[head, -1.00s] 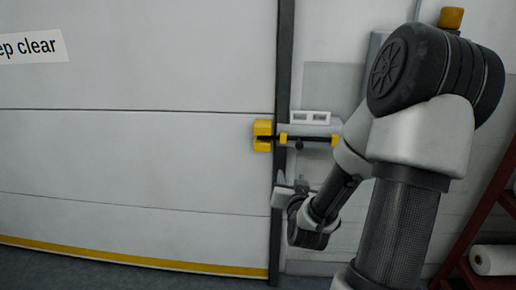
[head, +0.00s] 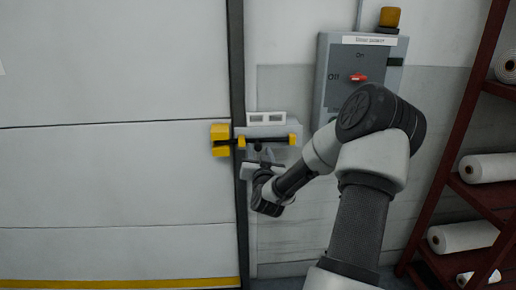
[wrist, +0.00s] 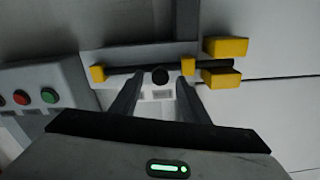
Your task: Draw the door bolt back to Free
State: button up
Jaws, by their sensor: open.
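The door bolt (head: 267,141) is a dark bar running level through yellow guides on a grey plate beside the door. Its left end reaches to the yellow keeper (head: 219,140) at the door's edge. In the wrist view the bar (wrist: 130,70) also runs to the keeper's two yellow blocks (wrist: 225,47). A round black knob (wrist: 160,76) stands out from the bar between the guides. My gripper (head: 262,163) is just below the bolt in the head view. In the wrist view its open fingers (wrist: 158,84) are either side of the knob; I see no contact.
A white plate with two windows (head: 266,117) sits above the bolt. A grey power box (head: 340,60) with a red switch (head: 358,78) is up and right. Red and green buttons (wrist: 48,95) show at left in the wrist view. A red rack (head: 457,140) with white rolls stands right.

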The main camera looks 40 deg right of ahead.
aim_at(258, 148)
jog(key=shift+x, duration=1.95)
